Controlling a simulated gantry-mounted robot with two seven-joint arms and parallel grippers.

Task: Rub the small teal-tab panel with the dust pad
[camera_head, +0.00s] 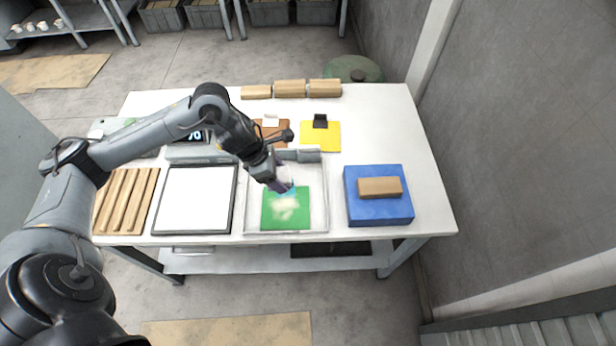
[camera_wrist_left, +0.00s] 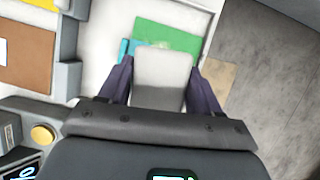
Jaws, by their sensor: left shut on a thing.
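The small green panel (camera_head: 286,220) lies in the white tray (camera_head: 322,200) at the table's front middle. Its teal tab (camera_wrist_left: 124,47) is at one edge, partly covered in the head view by my left gripper (camera_head: 282,187). A pale smudge marks the panel's middle. The left gripper points down over the tab end of the panel. In the left wrist view its two dark purple fingers are shut on a pale grey block, the dust pad (camera_wrist_left: 162,75). I cannot tell whether the pad touches the panel. My right gripper is out of view.
A blue block (camera_head: 378,212) with a wooden block (camera_head: 380,187) on it stands right of the tray. A white framed board (camera_head: 195,200) and wooden strips (camera_head: 125,200) lie left. A yellow panel (camera_head: 322,138) and brown panel (camera_head: 270,126) lie behind.

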